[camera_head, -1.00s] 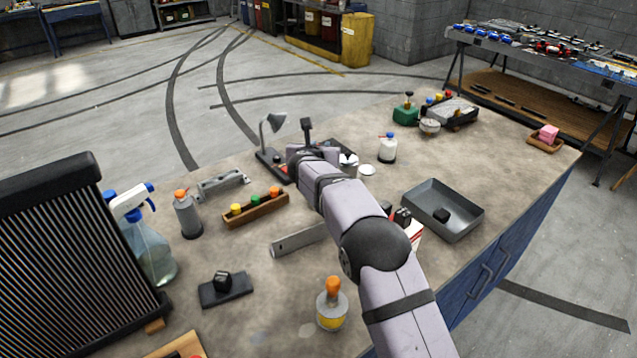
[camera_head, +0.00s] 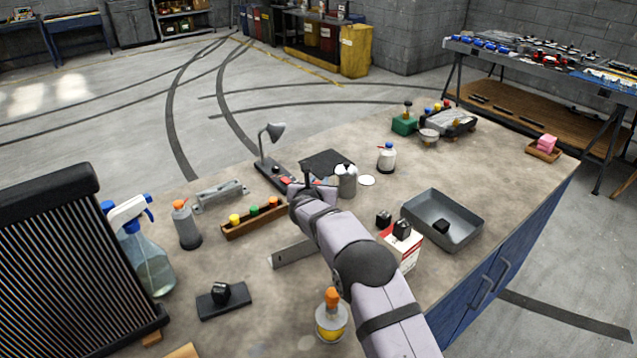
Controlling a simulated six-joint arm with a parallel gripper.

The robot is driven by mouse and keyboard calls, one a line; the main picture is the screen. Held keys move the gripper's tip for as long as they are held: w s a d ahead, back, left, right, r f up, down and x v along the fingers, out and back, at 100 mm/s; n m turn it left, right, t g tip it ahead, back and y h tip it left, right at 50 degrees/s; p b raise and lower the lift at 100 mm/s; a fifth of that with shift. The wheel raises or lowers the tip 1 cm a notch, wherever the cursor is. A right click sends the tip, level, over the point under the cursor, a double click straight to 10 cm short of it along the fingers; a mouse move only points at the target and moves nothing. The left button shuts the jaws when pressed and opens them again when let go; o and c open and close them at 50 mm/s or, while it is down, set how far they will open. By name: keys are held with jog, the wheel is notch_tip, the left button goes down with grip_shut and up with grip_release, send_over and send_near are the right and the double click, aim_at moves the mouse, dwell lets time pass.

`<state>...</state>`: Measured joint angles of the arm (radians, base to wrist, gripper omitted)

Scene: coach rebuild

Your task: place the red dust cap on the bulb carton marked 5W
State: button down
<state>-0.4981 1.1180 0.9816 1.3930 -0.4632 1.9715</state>
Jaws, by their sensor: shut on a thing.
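My gripper (camera_head: 305,182) is at the far end of my arm, low over the bench near the lamp base. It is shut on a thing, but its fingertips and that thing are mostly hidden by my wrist. A small red patch (camera_head: 287,182) shows beside the gripper; I cannot tell if it is the red dust cap. An orange-red cap (camera_head: 272,202) stands in a wooden rack (camera_head: 250,224) with a yellow and a green cap. A white and red carton (camera_head: 411,251) stands right of my arm with a black block (camera_head: 402,229) on it. Its marking is not legible.
A grey tray (camera_head: 466,236) is right of the carton. A desk lamp (camera_head: 270,135), a metal can (camera_head: 347,182) and a white bottle (camera_head: 387,158) stand near the gripper. An orange-capped bottle (camera_head: 331,318) is close to my arm.

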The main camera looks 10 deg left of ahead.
jog(key=shift+f+b, duration=0.2)
jog(key=shift+b, duration=0.15)
jog(key=c, duration=1.5)
grip_release()
jog(key=shift+r, duration=0.1)
jog(key=shift+s+r+p, duration=0.1)
jog(key=shift+r+p, duration=0.05)
jog(key=shift+p, duration=0.15)
jog(key=shift+b+v, duration=2.5)
jog(key=shift+v, duration=3.45)
jog(key=shift+d, duration=0.1)
